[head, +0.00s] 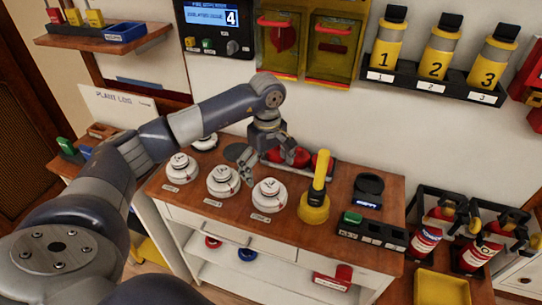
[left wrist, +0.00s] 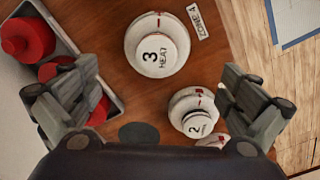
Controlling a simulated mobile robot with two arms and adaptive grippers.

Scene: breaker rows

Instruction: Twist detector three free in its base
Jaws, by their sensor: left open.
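Detector three (left wrist: 155,45) is a round white dome marked "3 HEAT", upright on its base on the wooden bench top. In the head view it appears to be the rightmost detector (head: 268,195). My left gripper (head: 248,172) hangs above the bench, behind and left of it, and its fingers are spread and empty. In the left wrist view detector three lies ahead of the gap between the fingertips (left wrist: 158,92), apart from both. Detector two (left wrist: 194,118) is nearer the right finger. My right gripper is in neither view.
More white detectors (head: 180,168) stand to the left. A tray of red parts (left wrist: 70,65) lies behind the gripper. A yellow handled tool (head: 316,195) stands right of detector three, with a black switch box (head: 372,233) beyond it.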

